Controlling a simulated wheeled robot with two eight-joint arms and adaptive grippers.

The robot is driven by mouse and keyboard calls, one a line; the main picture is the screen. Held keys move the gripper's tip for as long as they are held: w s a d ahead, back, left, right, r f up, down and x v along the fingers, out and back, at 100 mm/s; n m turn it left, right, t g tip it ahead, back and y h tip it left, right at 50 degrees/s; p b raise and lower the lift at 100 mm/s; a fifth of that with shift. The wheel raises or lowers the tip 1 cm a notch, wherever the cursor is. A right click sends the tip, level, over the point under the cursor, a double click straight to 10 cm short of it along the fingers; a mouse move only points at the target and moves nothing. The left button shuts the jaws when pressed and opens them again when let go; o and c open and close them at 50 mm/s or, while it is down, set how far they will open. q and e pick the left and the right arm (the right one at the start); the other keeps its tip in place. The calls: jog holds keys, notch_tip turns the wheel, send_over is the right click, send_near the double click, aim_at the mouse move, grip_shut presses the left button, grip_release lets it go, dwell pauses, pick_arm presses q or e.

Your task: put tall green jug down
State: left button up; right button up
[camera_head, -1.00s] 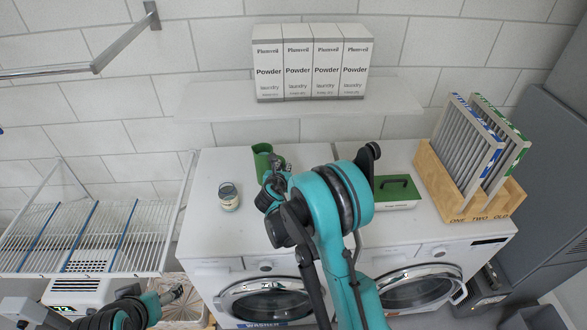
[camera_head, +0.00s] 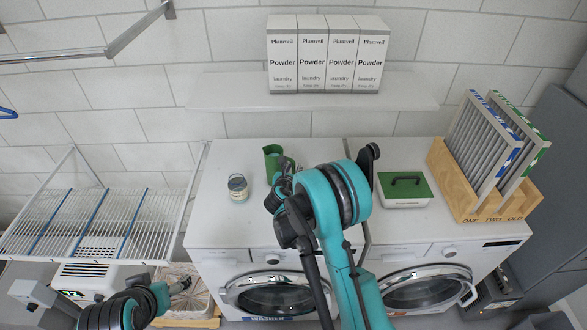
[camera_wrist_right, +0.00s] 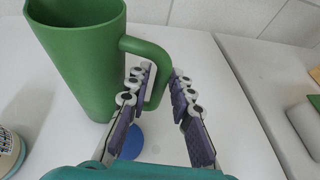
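The tall green jug (camera_head: 271,156) stands upright on the white washer top, towards its back right. In the right wrist view the jug (camera_wrist_right: 82,55) fills the upper left, with its handle (camera_wrist_right: 158,85) on the right. My right gripper (camera_head: 286,168) is at the jug's handle side and hides part of the jug in the head view. In the wrist view its two fingers (camera_wrist_right: 161,82) are apart, one on each side of the handle, with a gap by the right finger. My left gripper (camera_head: 182,284) is low at the left; its fingers are too small to read.
A small jar (camera_head: 238,187) stands left of the jug. A blue disc (camera_wrist_right: 132,142) lies below my right fingers. A green-lidded box (camera_head: 404,190) and a wooden rack with panels (camera_head: 470,206) stand to the right. A shelf (camera_head: 225,92) with several powder boxes (camera_head: 327,55) hangs above.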

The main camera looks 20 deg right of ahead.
jog(key=shift+r, duration=0.1)
jog(key=shift+s+a+r, duration=0.1)
jog(key=shift+r, duration=0.1)
jog(key=p+v, duration=0.2)
jog(key=v, duration=1)
jog(key=s+d+r+m+g+y, duration=0.25)
jog(key=s+r+m, duration=0.45)
jog(key=s+m, duration=0.6)
jog(key=s+a+m+g+y, duration=0.1)
jog(key=s+m+y, duration=0.1)
jog(key=s+m, duration=0.5)
jog(key=s+a+r+m+g+y, duration=0.1)
jog(key=s+m+y, duration=0.1)
jog(key=s+m, duration=0.5)
jog(key=m, duration=0.3)
jog(key=shift+s+a+r, duration=0.15)
jog(key=shift+s+a, duration=0.05)
jog(key=shift+a, duration=0.2)
jog(key=shift+g, duration=0.25)
